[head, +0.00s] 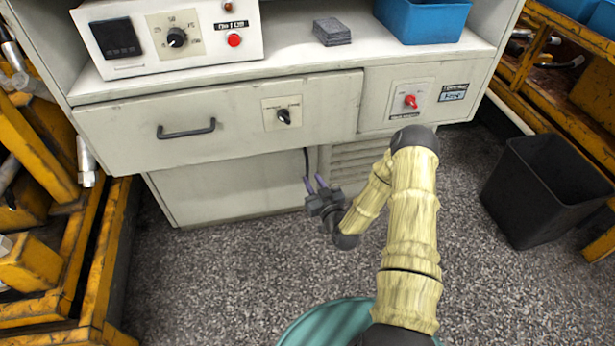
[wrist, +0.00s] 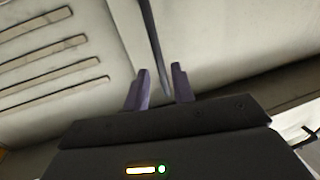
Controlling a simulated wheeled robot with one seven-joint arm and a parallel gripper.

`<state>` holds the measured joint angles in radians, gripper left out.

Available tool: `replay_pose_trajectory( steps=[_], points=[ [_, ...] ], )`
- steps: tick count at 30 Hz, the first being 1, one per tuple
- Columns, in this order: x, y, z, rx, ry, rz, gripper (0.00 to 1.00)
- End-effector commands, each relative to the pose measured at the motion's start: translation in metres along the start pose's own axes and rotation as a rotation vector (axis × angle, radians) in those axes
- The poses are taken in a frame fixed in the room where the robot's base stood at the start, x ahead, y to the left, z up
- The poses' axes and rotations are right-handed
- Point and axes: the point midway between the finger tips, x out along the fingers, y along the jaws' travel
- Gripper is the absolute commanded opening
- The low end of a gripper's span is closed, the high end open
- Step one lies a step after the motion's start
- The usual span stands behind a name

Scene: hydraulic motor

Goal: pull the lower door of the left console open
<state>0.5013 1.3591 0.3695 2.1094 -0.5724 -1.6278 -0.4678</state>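The console's lower door (head: 235,190) is a pale grey panel under the wide drawer, and it looks closed. A thin dark vertical bar (head: 306,162), which looks like its handle, shows near the door's right edge. My gripper (head: 315,183) is low in front of that edge, with two purple-grey fingers pointing at the console. In the wrist view, the fingers (wrist: 160,87) are apart, and the dark bar (wrist: 151,45) runs down to the gap between them. I cannot tell whether either finger touches it. The bar's lower end is partly hidden by the gripper.
Above are a drawer (head: 240,112) with a black handle and a panel with a red switch (head: 410,101). A slatted vent (head: 358,165) is right of the door. A black bin (head: 550,185) stands right, and yellow racks (head: 85,270) stand left. The floor before the door is clear.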

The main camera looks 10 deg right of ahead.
Motion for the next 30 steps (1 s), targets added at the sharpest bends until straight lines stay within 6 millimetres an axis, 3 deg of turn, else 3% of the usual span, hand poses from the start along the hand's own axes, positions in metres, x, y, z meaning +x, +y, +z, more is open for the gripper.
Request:
replay_pose_trajectory(
  steps=[3,9,19,23,30],
  points=[
    [0.022,0.000,0.002,-0.002,0.004,0.000,0.25],
    [0.044,0.000,0.002,0.000,0.001,0.000,0.25],
    [0.048,0.000,0.000,0.001,0.000,0.000,0.25],
    [0.047,0.000,0.000,0.001,-0.001,0.000,0.00],
    [0.047,0.000,0.000,0.000,-0.001,0.000,0.00]
  ],
)
